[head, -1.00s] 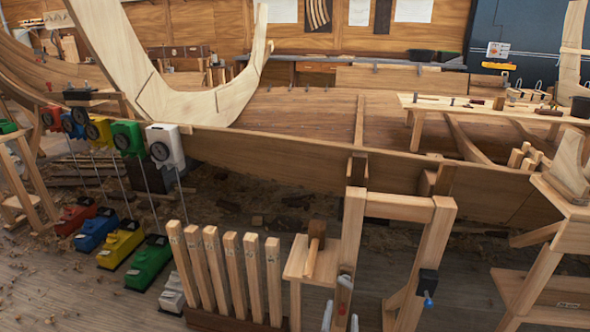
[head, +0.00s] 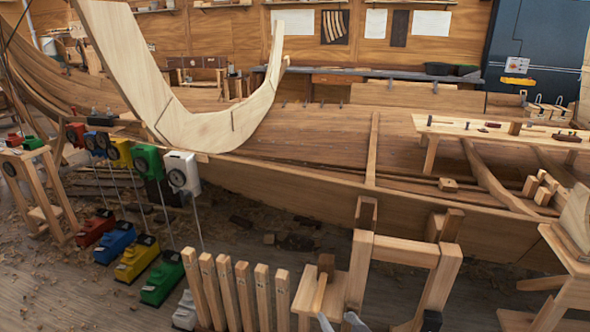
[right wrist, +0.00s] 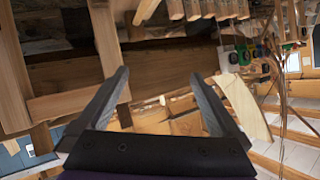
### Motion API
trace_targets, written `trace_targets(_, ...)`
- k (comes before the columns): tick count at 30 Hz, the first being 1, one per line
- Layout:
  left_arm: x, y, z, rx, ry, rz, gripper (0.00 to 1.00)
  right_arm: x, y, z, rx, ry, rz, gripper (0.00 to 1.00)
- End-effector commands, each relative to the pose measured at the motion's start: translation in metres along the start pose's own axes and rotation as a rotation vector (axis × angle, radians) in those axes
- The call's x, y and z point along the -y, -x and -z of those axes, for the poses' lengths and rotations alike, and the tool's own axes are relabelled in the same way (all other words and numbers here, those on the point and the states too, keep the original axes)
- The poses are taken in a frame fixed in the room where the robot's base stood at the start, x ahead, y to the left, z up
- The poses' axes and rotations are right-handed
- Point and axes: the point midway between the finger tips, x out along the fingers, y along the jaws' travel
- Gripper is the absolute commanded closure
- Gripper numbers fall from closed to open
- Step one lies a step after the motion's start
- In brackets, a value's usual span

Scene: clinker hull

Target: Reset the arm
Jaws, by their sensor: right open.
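Behind the fingers the wrist view shows wooden posts and planks at a steep tilt. The rest of my right arm is below the head picture. My left gripper is in neither view.
A wooden frame (head: 405,252) stands close to the right of the mallet. Several upright wooden slats (head: 229,290) stand to its left. The planked hull (head: 290,190) fills the space behind. Coloured blocks, such as the green one (head: 162,281), lie on the floor at left.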

Motion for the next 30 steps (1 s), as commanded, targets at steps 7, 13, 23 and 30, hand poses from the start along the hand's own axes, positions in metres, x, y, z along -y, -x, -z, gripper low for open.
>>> trace_targets(7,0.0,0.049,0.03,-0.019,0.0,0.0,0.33,0.001,0.117,-0.008,0.305,0.096,-0.075,0.0)
trace_targets(13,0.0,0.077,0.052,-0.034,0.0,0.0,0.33,-0.015,0.198,-0.028,0.512,0.141,-0.186,0.0)
trace_targets(23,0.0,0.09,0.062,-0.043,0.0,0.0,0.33,-0.029,0.241,-0.042,0.621,0.156,-0.266,0.0)
trace_targets(30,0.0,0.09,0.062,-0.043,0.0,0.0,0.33,-0.029,0.241,-0.042,0.621,0.156,-0.266,0.0)
